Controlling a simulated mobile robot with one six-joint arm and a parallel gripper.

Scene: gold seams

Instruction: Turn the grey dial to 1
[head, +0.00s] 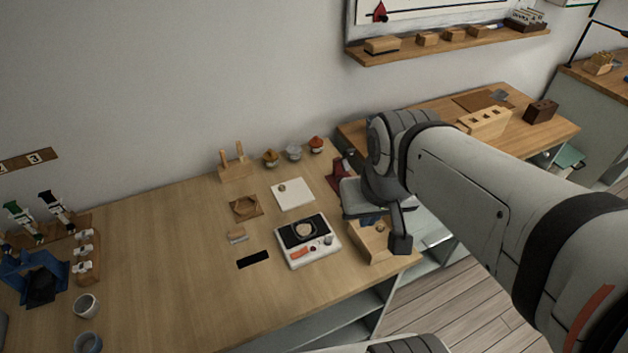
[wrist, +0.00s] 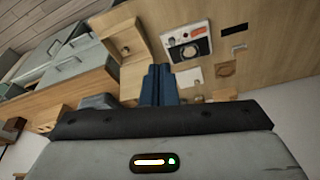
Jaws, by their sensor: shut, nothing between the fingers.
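The grey dial (head: 328,240) is a small round knob on the right part of a white device (head: 296,262), near an orange switch (head: 299,253). The device has a black top plate with a round tan piece on it. It also shows in the wrist view (wrist: 174,57), where the dial is too small to read. My gripper (wrist: 157,68) has its two blue fingers together, with nothing between them. In the head view it is right of the device, by an open wooden box, partly hidden by my arm. It is apart from the dial.
The wooden box (head: 365,250) stands just right of the device. Small jars (head: 293,153) stand behind.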

